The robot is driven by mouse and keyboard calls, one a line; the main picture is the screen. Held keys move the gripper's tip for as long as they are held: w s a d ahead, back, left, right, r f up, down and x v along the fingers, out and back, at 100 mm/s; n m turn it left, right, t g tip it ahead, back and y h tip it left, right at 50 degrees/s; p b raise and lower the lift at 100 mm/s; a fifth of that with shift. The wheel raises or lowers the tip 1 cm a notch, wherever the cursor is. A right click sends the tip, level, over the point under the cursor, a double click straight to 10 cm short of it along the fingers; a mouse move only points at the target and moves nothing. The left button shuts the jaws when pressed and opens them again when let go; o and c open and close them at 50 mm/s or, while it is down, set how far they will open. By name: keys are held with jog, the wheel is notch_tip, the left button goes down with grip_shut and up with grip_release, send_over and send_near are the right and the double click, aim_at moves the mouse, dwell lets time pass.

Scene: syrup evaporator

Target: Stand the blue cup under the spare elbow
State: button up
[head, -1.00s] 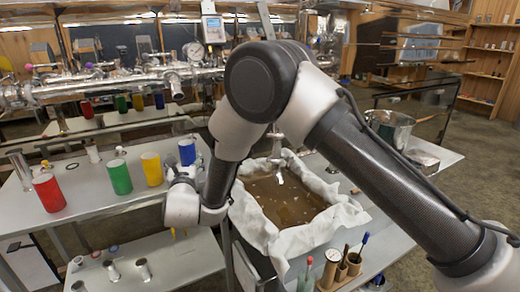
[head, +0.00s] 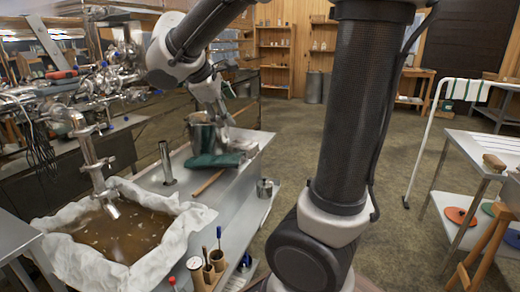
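The blue cup is not in view now. I cannot tell which fitting is the spare elbow. A metal pipe with a bent outlet (head: 103,195) comes down from the pipework at the left and ends over the cloth-lined pan. My gripper (head: 216,108) is far off, just above or behind a steel pot (head: 203,136). It is small and blurred, so I cannot see whether its fingers are open or shut, or whether it holds anything.
The cloth-lined pan (head: 165,235) holds brown liquid. A green cloth (head: 214,160) and an upright metal tube (head: 166,162) stand near the pot on the grey bench. A towel rack (head: 428,140) and a side table (head: 488,150) are at right. Open floor (head: 300,130) lies between.

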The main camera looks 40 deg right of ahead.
jog(key=s+f+m+y, duration=0.2)
jog(key=s+m, duration=0.3)
jog(key=s, duration=0.5)
jog(key=s+f+m+y, duration=0.3)
jog(key=s+m+y, duration=0.2)
jog(key=s, duration=0.5)
jog(key=shift+t, duration=0.3)
